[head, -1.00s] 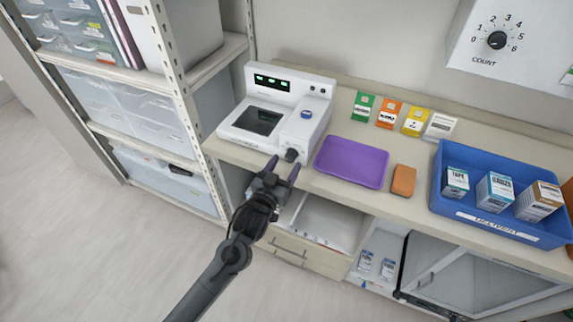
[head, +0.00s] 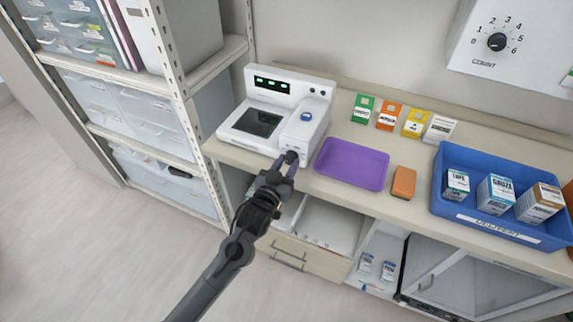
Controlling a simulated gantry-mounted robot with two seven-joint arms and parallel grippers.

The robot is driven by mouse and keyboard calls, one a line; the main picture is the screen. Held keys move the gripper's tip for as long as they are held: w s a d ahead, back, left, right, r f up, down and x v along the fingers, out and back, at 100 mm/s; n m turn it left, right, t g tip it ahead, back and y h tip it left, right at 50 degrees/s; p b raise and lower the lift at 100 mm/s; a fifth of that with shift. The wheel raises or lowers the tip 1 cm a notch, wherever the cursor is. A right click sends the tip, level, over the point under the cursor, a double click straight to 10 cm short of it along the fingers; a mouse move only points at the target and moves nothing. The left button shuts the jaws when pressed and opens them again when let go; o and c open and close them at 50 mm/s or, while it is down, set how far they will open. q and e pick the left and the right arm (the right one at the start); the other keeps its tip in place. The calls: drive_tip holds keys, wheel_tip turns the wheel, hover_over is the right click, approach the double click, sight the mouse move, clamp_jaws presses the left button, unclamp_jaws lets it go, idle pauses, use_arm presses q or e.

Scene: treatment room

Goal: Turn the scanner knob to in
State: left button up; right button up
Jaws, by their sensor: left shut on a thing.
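The white scanner (head: 277,112) stands on the counter at the upper middle, with a dark window, a green-lit display and a blue button on top. Its small dark knob (head: 291,155) is on the front face, low on the right side. My left gripper (head: 287,162) reaches up from below and is shut on the knob, its purple-grey fingertips on either side of it. The fingers partly hide the knob, so its pointing direction cannot be read. My right gripper is not in view.
A purple tray (head: 352,163) and an orange sponge-like block (head: 403,182) lie right of the scanner. Several coloured boxes stand behind them. A blue bin (head: 450,205) holds cartons at the right. An open drawer (head: 328,226) is below the counter. Shelving (head: 190,110) stands close at the left.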

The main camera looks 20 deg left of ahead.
use_arm(q)
drive_tip(key=shift+r+m+p, duration=0.2)
drive_tip(key=shift+m+p, duration=0.4)
drive_tip(key=shift+p, duration=0.35)
drive_tip(key=m+p, duration=0.4)
drive_tip(key=shift+m+p, duration=1)
drive_tip(key=shift+f+m+p, duration=0.15)
drive_tip(key=shift+m+p, duration=0.35)
drive_tip(key=shift+m, duration=0.3)
drive_tip(key=o, duration=1)
drive_tip(key=shift+o, duration=0.2)
